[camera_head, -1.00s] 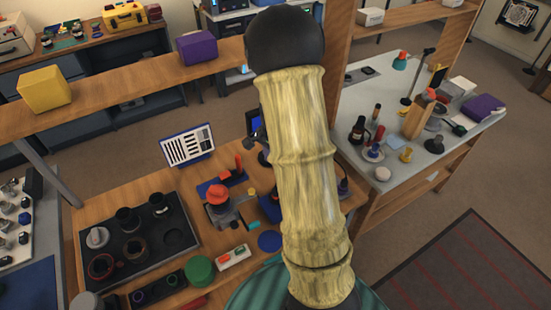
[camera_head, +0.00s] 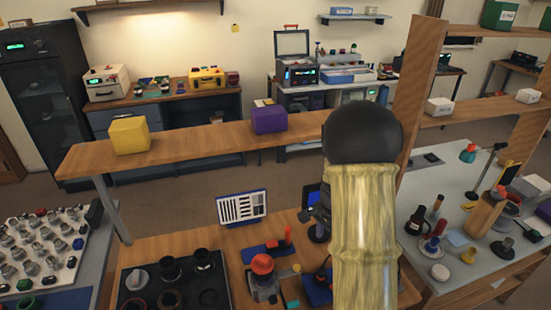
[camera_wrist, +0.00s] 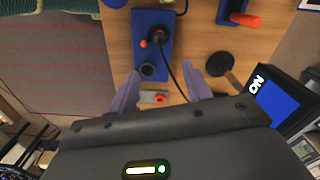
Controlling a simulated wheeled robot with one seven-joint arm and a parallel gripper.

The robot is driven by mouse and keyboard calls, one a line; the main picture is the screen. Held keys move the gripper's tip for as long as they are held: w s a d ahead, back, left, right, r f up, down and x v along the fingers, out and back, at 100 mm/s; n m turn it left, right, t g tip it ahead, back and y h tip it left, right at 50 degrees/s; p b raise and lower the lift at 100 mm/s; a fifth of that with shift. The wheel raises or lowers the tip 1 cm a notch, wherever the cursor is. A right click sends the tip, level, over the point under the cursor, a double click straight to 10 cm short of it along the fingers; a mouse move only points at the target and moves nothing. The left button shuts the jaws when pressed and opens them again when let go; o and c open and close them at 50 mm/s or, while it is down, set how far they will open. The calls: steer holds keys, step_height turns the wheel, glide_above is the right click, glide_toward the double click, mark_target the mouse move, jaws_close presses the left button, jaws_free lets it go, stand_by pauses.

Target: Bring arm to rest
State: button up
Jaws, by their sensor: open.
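My gripper (camera_wrist: 165,92) shows in the wrist view with its two purple-grey fingers apart and nothing between them. It hangs over the wooden workbench, which shows in the head view (camera_head: 190,242). Beyond the fingertips in the wrist view lies a blue fixture (camera_wrist: 152,50) with a black knob and a cable. A small grey block with a red ring (camera_wrist: 154,97) shows between the fingers, below them on the bench. In the head view my pale, ringed arm with its black joint rises at centre right and hides my gripper.
A black tray (camera_head: 135,300) with lens parts sits on the bench, left of a red-topped device (camera_head: 263,265). A printed chart (camera_head: 241,206) stands behind. A shelf with a yellow box (camera_head: 130,135) and a purple box (camera_head: 269,119) crosses behind the bench. A cluttered side table (camera_head: 415,262) stands right.

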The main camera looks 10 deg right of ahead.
steer(key=s+a+r+n+t, duration=0.2)
steer(key=s+a+r+n, duration=0.5)
steer(key=s+a+n, duration=0.5)
steer(key=shift+s+a+r+n+t, duration=0.2)
steer(key=shift+a+n+t, duration=0.1)
steer(key=shift+a+n, duration=0.65)
steer(key=shift+d, duration=0.2)
